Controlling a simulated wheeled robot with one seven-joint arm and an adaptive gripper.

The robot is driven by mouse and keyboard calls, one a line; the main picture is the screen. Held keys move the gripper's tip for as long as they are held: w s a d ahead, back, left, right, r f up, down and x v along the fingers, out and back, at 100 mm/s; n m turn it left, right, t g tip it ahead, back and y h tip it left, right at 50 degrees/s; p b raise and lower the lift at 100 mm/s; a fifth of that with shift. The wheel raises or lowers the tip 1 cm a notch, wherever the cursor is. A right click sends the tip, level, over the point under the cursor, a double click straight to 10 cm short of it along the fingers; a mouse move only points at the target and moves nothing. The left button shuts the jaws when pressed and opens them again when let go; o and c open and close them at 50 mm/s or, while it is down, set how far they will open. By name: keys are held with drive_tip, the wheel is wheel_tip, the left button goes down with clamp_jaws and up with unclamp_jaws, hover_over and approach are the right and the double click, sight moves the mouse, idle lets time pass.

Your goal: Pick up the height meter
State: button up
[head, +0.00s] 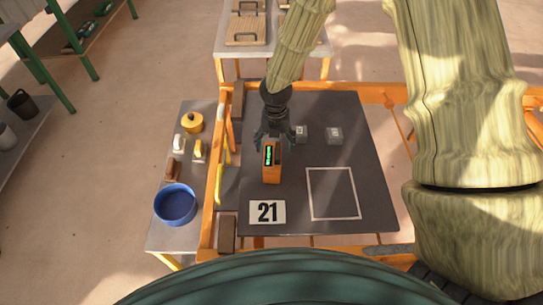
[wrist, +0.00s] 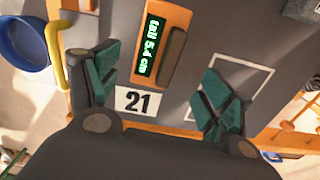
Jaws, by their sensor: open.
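The height meter (head: 271,172) is an orange device with a dark side grip and a lit green display. It stands on the dark table top (head: 350,120). In the wrist view the height meter (wrist: 177,22) shows "tall 5.4 cm" on its display. My gripper (head: 272,138) is just over or behind the meter in the head view, so the exact gap is hard to tell. In the wrist view my gripper (wrist: 158,86) has its green-padded fingers spread wide, with nothing between the pads. The meter lies ahead of the fingertips, between their lines.
Two small grey blocks (head: 335,135) (head: 301,133) sit right of the meter. A "21" card (head: 267,212) and a white outlined square (head: 333,193) are in front. Orange rails edge the work table.

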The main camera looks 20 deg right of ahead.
sight(272, 156)
drive_tip(key=shift+s+f, duration=0.2)
drive_tip(key=shift+s, duration=0.15)
drive_tip(key=shift+f, duration=0.15)
drive_tip(key=w+f, duration=0.2)
drive_tip(key=shift+f+p, duration=0.3)
drive_tip(key=shift+f, duration=0.05)
drive_tip(key=shift+s+a+f+p, duration=0.1)
drive_tip(key=shift+s+f+p, duration=0.1)
drive_tip(key=shift+f+p, duration=0.15)
drive_tip(key=shift+s+a+f+p, duration=0.15)
drive_tip(key=shift+f+p, duration=0.1)
drive_tip(key=shift+f, duration=0.2)
drive_tip(key=shift+w+d+f, duration=0.1)
drive_tip(key=shift+w+f, duration=0.05)
drive_tip(key=shift+f, duration=0.5)
drive_tip(key=shift+w+f, duration=0.15)
drive_tip(key=shift+f, duration=0.45)
drive_tip(key=shift+s+r, duration=0.1)
drive_tip(key=shift+s, duration=0.05)
drive_tip(key=c, duration=1.5)
